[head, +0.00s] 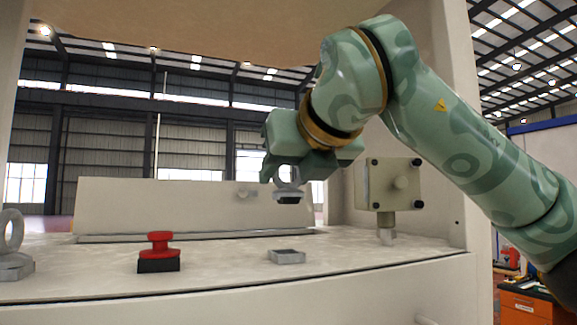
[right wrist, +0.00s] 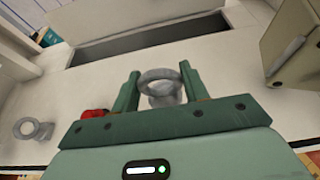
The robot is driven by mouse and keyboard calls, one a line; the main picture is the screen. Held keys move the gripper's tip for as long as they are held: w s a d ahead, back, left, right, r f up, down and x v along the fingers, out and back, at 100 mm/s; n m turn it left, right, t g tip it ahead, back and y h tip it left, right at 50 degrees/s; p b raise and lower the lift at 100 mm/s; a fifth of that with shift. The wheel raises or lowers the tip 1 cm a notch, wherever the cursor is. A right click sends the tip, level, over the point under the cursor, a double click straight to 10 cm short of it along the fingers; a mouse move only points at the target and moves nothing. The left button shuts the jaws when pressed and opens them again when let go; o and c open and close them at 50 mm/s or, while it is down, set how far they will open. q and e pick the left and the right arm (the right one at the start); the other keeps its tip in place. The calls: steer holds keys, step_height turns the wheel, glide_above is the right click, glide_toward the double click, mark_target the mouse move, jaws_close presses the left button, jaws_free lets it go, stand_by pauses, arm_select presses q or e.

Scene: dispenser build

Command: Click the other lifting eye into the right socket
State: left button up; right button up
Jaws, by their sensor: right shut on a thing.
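My right gripper (head: 284,172) is shut on a grey lifting eye (head: 289,196), holding it upright by its ring with the block-like base hanging down. In the right wrist view the ring of this eye (right wrist: 161,76) sits between the two fingers (right wrist: 160,70). The right socket (head: 287,257), a small grey block with a dark opening, is on the panel below the eye, with a clear gap between them in the head view. In the right wrist view the socket is hidden. The other lifting eye (head: 12,245) stands in its place at the far left. My left gripper is not in view.
A red button (head: 159,243) on a dark base stands left of the socket. A box on a post (head: 395,185) stands to the right, close to my arm. Behind is a raised panel (head: 160,205) with a long slot. The panel top around the socket is clear.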

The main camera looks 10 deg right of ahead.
step_height(320, 180, down, 6)
steer(key=b, duration=0.4)
steer(key=shift+a+f+b, duration=0.15)
steer(key=shift+b, duration=0.15)
steer(key=shift+f, duration=0.2)
steer(key=shift+s, duration=0.1)
steer(key=shift+b, duration=0.55)
steer(key=shift+f+b, duration=0.3)
steer(key=shift+b, duration=0.25)
stand_by(1.4)
steer(key=o, duration=1.6)
steer(key=shift+s, duration=0.1)
